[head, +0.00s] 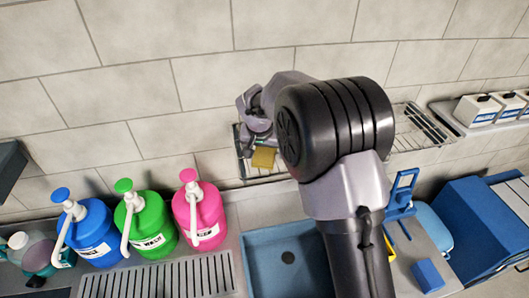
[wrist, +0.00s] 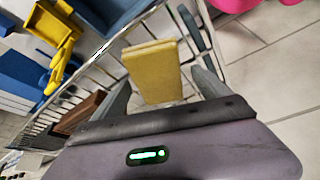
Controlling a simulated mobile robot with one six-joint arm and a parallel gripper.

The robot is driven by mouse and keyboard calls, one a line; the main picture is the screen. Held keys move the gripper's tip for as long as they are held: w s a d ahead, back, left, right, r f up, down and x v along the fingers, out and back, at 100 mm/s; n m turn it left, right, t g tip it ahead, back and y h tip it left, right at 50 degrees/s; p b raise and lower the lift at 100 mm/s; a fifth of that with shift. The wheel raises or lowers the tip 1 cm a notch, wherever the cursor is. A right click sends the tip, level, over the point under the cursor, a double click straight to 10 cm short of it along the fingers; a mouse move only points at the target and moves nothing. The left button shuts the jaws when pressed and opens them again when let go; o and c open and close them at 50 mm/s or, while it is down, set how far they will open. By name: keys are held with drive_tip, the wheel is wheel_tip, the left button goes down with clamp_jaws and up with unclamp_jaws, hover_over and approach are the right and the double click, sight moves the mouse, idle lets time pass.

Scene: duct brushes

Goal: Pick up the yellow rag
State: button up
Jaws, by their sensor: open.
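The yellow rag (head: 263,157) is a folded, block-like bundle on the wire rack (head: 236,166) against the tiled wall. In the wrist view the rag (wrist: 153,72) shows large, just beyond and between my fingers. My gripper (head: 257,138) is at the rack, right above the rag in the head view. In the wrist view my gripper (wrist: 163,88) is open, with one grey finger on each side of the rag. I cannot tell whether either finger touches it. My arm hides part of the rack in the head view.
Blue (head: 90,233), green (head: 146,225) and pink (head: 199,215) pump bottles stand left of a blue basin (head: 262,265). A brown block (wrist: 90,112) lies by the rack's wires, left of my gripper. White containers (head: 475,108) stand on a right shelf. The wall is close behind the rack.

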sight(264, 152)
drive_tip(key=shift+s+r, duration=0.1)
drive_tip(key=shift+s, duration=0.15)
drive_tip(key=c, duration=1.6)
drive_tip(key=shift+r, duration=0.55)
wheel_tip(264, 152, up, 3)
drive_tip(key=shift+f+b, duration=0.2)
drive_tip(key=shift+b, duration=0.35)
drive_tip(key=s+d+r+b, duration=0.1)
drive_tip(key=s+d+b, duration=0.3)
drive_tip(key=s, duration=1)
drive_tip(key=d, duration=0.3)
drive_tip(key=shift+s+r+b, duration=0.15)
drive_tip(key=shift+s+b, duration=0.05)
drive_tip(key=shift+b, duration=0.2)
